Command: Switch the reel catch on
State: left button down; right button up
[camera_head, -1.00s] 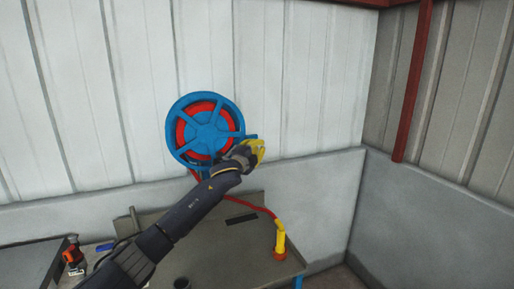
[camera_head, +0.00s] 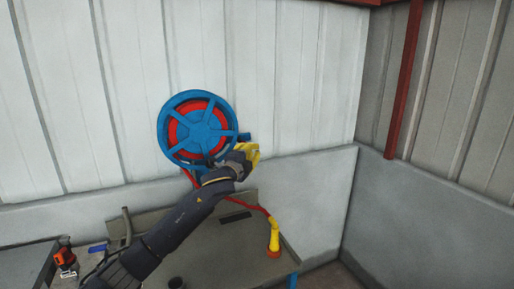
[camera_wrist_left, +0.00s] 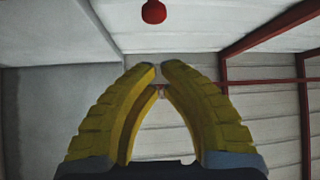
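A blue hose reel (camera_head: 208,133) with a red inner ring is mounted on the wall in the head view. A short blue stub (camera_head: 244,136) sticks out at its right side; I cannot tell whether this is the reel catch. My left gripper (camera_head: 253,152), with yellow fingers, is just below the stub, at the reel's lower right. Any contact is unclear. In the left wrist view, the fingers of my left gripper (camera_wrist_left: 158,72) curve inward. Their tips nearly meet, with nothing held between them. My right gripper is not in view.
A red hose (camera_head: 248,204) runs from under the reel to a yellow nozzle (camera_head: 274,236) on the grey bench (camera_head: 225,250). An orange-and-black tool (camera_head: 65,257) stands at the left. A red round object (camera_wrist_left: 153,11) shows at the top of the left wrist view.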

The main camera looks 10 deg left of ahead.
pick_arm(q)
jog(key=shift+v, duration=1.4)
